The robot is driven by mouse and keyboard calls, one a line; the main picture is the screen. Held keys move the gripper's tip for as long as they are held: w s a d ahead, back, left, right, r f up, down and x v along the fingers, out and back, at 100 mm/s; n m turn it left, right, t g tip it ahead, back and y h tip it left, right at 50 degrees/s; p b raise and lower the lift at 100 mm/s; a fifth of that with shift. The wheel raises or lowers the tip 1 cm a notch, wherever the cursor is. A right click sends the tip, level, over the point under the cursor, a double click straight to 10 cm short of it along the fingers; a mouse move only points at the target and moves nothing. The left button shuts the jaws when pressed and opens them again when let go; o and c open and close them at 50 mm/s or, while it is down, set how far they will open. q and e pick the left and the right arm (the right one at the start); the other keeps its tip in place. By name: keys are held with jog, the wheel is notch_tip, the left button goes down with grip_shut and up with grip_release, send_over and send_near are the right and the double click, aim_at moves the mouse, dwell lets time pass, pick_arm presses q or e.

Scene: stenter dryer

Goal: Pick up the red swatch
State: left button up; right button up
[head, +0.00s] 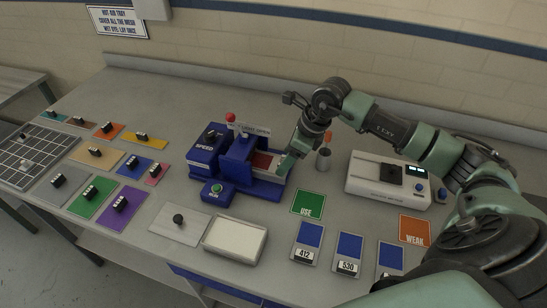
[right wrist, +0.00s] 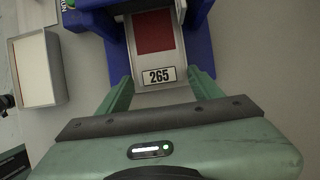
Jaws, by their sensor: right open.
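The red swatch (head: 263,160) lies on a pale plate with a "265" label (right wrist: 159,76), in the open front of the blue dryer (head: 236,166). My right gripper (head: 285,164) is at the dryer's right end. In the right wrist view, its green fingers (right wrist: 160,84) are open, one on each side of the plate's label end, with nothing between them clearly gripped. Whether they touch the plate I cannot tell. My left gripper is not in view.
A white-lined tray (head: 234,240) and a grey plate with a black knob (head: 180,224) stand in front. A metal cup (head: 323,158) and a white instrument (head: 387,180) are at right. Green "USE" (head: 308,202) and orange "WEAK" (head: 414,231) mats lie nearby. Several knobbed coloured plates fill the left.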

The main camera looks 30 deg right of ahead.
jog(key=shift+w+a+f, duration=0.1)
jog(key=shift+w+f, duration=0.05)
jog(key=shift+f, duration=0.35)
jog(key=c, duration=1.1)
jog(key=shift+o, duration=0.2)
jog(key=shift+r, duration=0.15)
